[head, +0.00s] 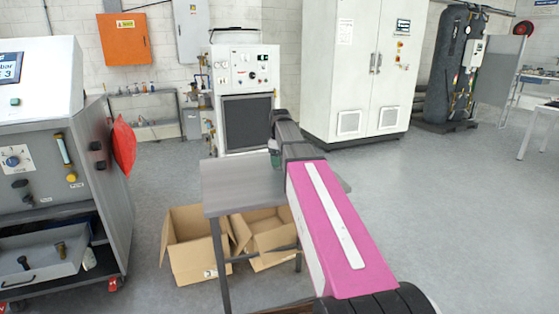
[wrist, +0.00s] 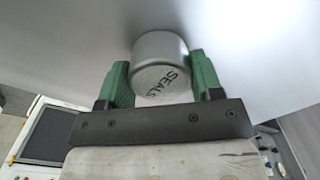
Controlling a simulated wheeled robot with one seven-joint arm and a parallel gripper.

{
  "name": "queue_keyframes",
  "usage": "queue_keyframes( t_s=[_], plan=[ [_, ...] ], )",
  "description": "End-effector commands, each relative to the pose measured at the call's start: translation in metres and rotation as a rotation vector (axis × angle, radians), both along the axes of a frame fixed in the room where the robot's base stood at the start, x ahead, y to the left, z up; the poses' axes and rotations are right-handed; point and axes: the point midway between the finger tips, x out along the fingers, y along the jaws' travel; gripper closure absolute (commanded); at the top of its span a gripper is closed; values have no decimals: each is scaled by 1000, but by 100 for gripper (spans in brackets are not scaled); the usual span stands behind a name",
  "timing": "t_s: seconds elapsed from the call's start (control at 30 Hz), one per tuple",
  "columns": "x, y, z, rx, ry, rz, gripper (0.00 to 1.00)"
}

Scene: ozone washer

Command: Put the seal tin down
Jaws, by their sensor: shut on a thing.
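The seal tin (wrist: 160,68) is a grey round tin with "SEALS" printed on it, seen in the wrist view. My gripper (wrist: 160,80) is shut on it, with one green finger on each side. In the head view my gripper (head: 274,150) is over the small grey table (head: 235,188), mostly hidden by my arm, and the tin cannot be made out there. In the wrist view a plain grey surface fills the area behind the tin. I cannot tell whether the tin touches it.
The visible left part of the tabletop is bare. Open cardboard boxes (head: 190,245) stand on the floor under and beside the table. A grey workbench console (head: 60,180) is at the left. A white machine (head: 246,100) and a white cabinet (head: 355,70) stand behind.

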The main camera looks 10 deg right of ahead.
Motion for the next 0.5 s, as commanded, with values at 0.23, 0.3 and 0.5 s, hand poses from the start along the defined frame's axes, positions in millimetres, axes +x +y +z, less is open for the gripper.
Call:
queue_keyframes(
  t_s=[0.23,0.3,0.5],
  plan=[
    [0,0,-3,0,0,0,65],
    [0,0,-2,0,0,0,21],
    [0,0,-2,0,0,0,15]
  ],
)
